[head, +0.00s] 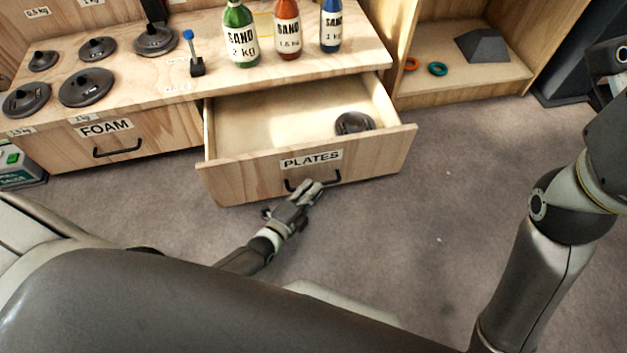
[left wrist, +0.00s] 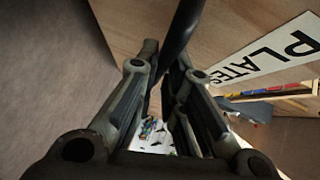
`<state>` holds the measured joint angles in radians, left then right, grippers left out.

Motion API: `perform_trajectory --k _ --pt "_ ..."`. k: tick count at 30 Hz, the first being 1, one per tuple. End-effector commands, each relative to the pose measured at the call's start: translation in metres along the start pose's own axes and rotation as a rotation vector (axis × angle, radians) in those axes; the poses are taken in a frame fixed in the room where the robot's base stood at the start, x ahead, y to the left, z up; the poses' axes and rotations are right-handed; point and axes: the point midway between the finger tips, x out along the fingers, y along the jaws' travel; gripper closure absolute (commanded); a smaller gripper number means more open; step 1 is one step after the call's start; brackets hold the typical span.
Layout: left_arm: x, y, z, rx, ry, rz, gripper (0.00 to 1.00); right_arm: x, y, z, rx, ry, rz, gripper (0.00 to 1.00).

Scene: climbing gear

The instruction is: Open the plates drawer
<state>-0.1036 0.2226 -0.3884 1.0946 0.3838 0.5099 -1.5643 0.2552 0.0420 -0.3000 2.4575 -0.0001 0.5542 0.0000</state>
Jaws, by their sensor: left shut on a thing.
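The plates drawer (head: 375,155) is pulled out of the wooden bench, with its inside showing from above. A dark round weight plate (head: 354,123) lies in it near the right side. My left gripper (head: 312,188) is shut on the drawer's black handle (head: 335,178), below the "PLATES" label (head: 311,159). In the left wrist view the handle (left wrist: 183,28) runs between the two fingers (left wrist: 165,62), and the label (left wrist: 270,55) is to the right. My right arm is at the right of the head view; its gripper is largely cut off at the edge.
The closed foam drawer (head: 160,130) is to the left. On the bench top (head: 300,72) stand several weight plates and sand bottles (head: 240,35). An open shelf (head: 470,80) at the right holds small rings and a grey block. The carpet (head: 440,220) in front is clear.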

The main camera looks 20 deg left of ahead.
Motion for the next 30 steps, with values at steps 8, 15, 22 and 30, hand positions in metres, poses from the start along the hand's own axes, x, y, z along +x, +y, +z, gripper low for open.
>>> perform_trajectory --k 8,15,22,30 --pt "-0.0039 0.0011 -0.0007 0.0 0.0 0.0 1.0 -0.0019 0.0004 0.0017 0.001 -0.01 0.003 0.6" --pt "-0.0039 0.0013 -0.0008 0.0 0.0 0.001 1.0 -0.0021 0.0004 0.0019 0.002 -0.01 0.004 0.6" --pt "-0.0038 0.0011 -0.0008 0.001 0.0 0.0 0.68 -0.0022 0.0003 0.002 0.002 -0.011 0.004 0.6" --pt "-0.0037 0.0002 -0.0009 0.001 0.0 -0.001 0.68 -0.001 0.0005 0.0003 0.0 -0.005 0.001 0.6"
